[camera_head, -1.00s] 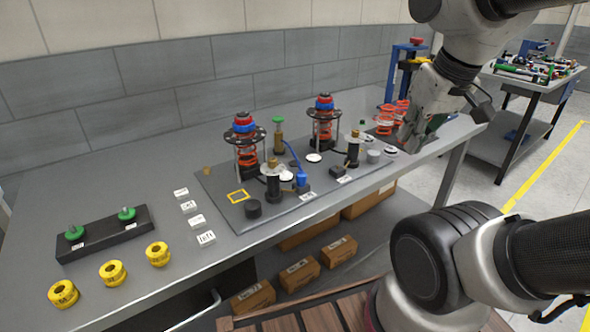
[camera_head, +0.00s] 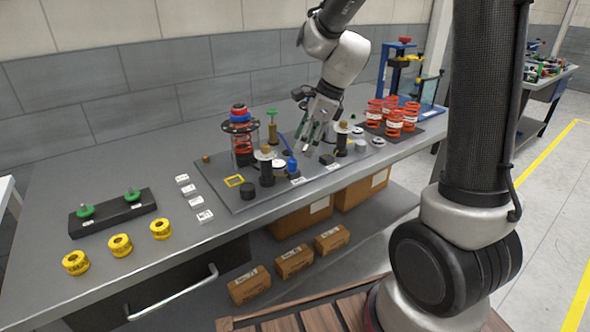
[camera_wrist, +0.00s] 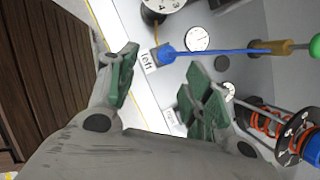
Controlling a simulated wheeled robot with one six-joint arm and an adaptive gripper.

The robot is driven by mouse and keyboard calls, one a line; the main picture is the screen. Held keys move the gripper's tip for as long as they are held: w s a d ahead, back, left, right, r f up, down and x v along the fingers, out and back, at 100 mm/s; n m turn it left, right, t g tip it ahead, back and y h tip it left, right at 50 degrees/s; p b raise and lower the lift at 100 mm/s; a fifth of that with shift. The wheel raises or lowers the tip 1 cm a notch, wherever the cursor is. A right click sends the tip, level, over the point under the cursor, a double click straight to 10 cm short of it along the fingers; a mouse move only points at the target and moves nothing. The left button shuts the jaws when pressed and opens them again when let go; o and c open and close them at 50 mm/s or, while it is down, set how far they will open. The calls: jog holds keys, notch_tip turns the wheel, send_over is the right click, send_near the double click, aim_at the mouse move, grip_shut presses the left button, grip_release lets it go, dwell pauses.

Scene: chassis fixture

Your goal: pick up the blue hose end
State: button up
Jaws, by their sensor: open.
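The blue hose end (camera_head: 292,165) stands on the dark fixture board, near a white label (camera_head: 297,181). In the wrist view the blue hose end (camera_wrist: 166,53) lies beyond my fingertips, beside a label reading "left" (camera_wrist: 148,62). Its thin blue hose (camera_wrist: 215,50) runs right to a brass fitting with a green knob (camera_wrist: 314,46). My gripper (camera_head: 313,145) is above the board, right of the hose end and apart from it. Its green-padded fingers (camera_wrist: 160,75) are spread and empty.
Black posts (camera_head: 267,172) and a spring assembly (camera_head: 241,140) stand close to the hose end. Several red springs (camera_head: 394,125) stand to the right. Yellow rings (camera_head: 120,245) and a black rack (camera_head: 112,213) lie left.

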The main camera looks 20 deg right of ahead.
aim_at(293, 159)
jog(key=w+a+f+m, duration=0.1)
jog(key=f, duration=0.1)
jog(key=w+f+m, duration=0.1)
jog(key=f, duration=0.1)
jog(key=a+f, duration=0.1)
jog(key=f, duration=0.2)
jog(key=shift+w+a+m, duration=0.35)
jog(key=shift+w+m, duration=0.05)
grip_shut()
